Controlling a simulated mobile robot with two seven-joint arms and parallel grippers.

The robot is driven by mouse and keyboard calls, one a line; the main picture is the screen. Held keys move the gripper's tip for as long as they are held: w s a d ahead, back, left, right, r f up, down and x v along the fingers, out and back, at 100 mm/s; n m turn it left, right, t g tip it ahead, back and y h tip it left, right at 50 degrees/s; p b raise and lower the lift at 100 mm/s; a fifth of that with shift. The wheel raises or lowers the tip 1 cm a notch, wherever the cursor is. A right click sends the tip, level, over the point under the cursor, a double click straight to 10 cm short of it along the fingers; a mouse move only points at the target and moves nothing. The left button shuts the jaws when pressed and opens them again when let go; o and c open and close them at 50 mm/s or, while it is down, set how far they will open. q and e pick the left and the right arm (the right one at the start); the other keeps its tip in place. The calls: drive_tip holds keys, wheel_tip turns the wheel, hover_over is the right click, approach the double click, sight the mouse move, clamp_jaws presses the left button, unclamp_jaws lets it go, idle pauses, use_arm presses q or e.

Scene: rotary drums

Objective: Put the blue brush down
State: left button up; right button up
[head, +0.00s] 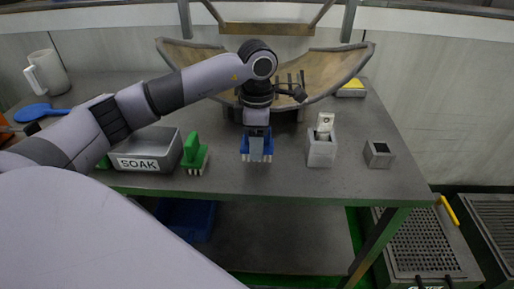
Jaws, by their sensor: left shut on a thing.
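The blue brush (268,147) is upright with its bristles down, over the middle of the grey table, in front of the curved drum trough. My left gripper (257,140) reaches down from above and is shut on it; its fingers hide the brush's handle. The bristles are at or just above the table top; I cannot tell whether they touch it. My right gripper is not in view.
A green brush (194,152) stands to the left, beside the grey SOAK tray (170,143). Right are a grey holder (321,152) with a pale object and a small grey box (378,155). Front table (290,184) is clear.

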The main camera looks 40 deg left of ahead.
use_arm(q)
wheel_tip(320, 180, down, 3)
drive_tip(key=shift+r, duration=0.2)
drive_tip(key=shift+f, duration=0.15)
drive_tip(key=o, duration=1)
